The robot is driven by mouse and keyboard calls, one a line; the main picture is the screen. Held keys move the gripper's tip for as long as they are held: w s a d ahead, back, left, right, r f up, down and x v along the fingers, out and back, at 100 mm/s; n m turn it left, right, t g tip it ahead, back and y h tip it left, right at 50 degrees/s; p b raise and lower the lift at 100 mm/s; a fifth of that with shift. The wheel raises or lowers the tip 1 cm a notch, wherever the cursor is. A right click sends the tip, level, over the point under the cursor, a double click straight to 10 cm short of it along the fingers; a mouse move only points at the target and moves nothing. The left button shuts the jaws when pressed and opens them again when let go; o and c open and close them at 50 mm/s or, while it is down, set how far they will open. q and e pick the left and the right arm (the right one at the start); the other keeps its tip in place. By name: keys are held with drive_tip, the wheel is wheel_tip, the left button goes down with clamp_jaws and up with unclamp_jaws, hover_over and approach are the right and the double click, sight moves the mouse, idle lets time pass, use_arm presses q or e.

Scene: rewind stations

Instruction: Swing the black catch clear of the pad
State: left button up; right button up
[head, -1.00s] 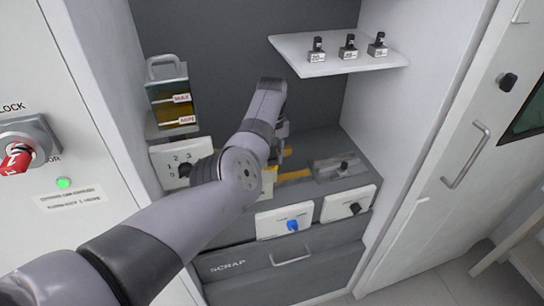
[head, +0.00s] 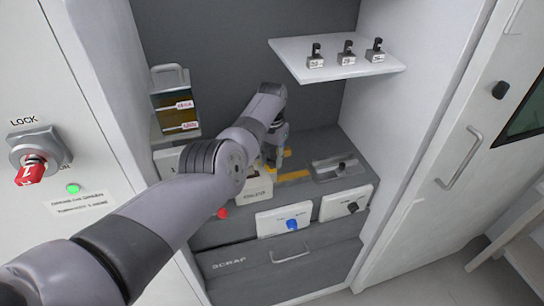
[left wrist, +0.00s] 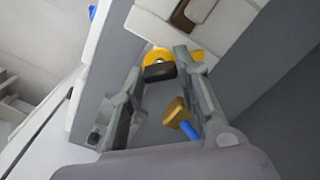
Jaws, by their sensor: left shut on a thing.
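My left gripper (head: 274,152) reaches down to the grey bench inside the cabinet. In the left wrist view, a black piece (left wrist: 160,72), seemingly the black catch, lies between its fingertips against a round yellow part (left wrist: 158,55). The gripper is shut on this black piece. A yellow-brown block (left wrist: 175,112) with a blue end also shows between the fingers, nearer the palm. I cannot tell which part is the pad. In the head view my left forearm and wrist hide much of this spot. My right gripper is not in view.
White panels with a blue knob (head: 292,224) and a black knob (head: 352,207) line the bench front, above the scrap drawer (head: 290,256). A red knob (head: 222,213) is left of them. A white shelf (head: 290,50) holds small black-handled items. An amber tank (head: 175,108) stands left.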

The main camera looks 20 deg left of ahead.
use_arm(q)
drive_tip(key=m, duration=0.4)
drive_tip(key=shift+r+m, duration=0.1)
drive_tip(key=shift+m, duration=0.2)
drive_tip(key=shift+w+m, duration=0.1)
drive_tip(key=shift+m, duration=1.8)
drive_tip(key=o, duration=1.2)
drive_tip(key=shift+c, duration=0.2)
wheel_tip(320, 180, up, 12)
